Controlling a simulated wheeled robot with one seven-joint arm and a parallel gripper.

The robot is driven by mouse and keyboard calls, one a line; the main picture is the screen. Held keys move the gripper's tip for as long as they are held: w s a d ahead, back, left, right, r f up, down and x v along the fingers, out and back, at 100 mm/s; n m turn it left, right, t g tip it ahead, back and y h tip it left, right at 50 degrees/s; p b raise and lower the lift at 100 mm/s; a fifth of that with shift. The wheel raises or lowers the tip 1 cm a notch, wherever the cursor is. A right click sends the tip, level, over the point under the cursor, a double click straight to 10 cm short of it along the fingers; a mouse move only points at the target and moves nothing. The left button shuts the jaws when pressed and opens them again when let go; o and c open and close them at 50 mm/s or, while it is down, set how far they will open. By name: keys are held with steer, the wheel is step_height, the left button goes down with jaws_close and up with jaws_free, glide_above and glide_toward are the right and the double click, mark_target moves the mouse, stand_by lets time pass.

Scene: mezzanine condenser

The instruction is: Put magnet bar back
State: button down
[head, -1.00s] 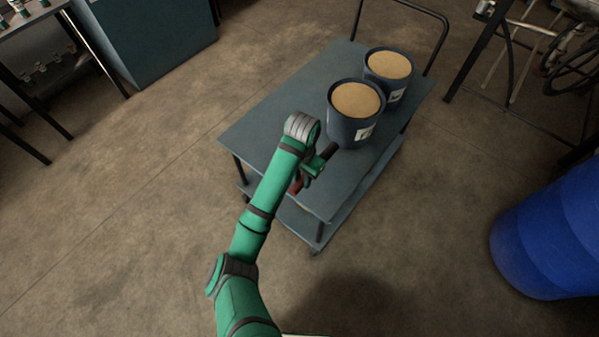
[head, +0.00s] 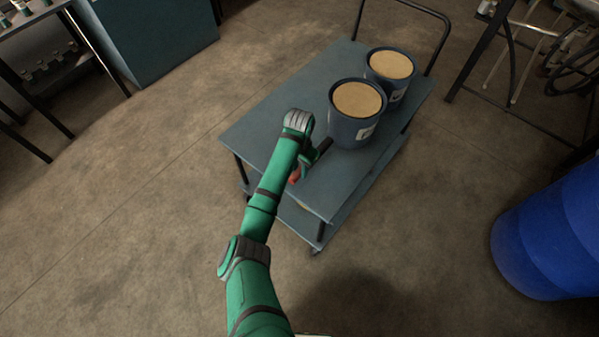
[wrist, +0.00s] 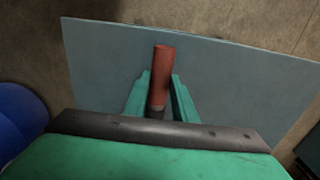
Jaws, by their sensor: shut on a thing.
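The magnet bar has a red end (head: 294,177) and a dark end (head: 325,145). My gripper (head: 309,162) is shut on it over the near part of the cart top, and the fingers hide part of its middle. In the wrist view the red length of the magnet bar (wrist: 163,65) points away between the two green fingers of my gripper (wrist: 160,84). The grey-blue cart top (wrist: 230,75) lies beneath it. I cannot tell whether the bar touches the cart top.
Two dark blue tubs filled with tan material, a nearer one (head: 352,130) and a farther one (head: 398,90), stand on the cart (head: 255,130). A blue drum (head: 550,240) is at the right. A blue-grey cabinet (head: 150,45) is at the upper left. Open floor lies left of the cart.

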steer(key=shift+w+f, duration=0.2)
steer(key=shift+f, duration=1.4)
steer(key=shift+f, duration=0.15)
steer(key=c, duration=1.5)
jaws_free()
steer(key=shift+o, duration=0.2)
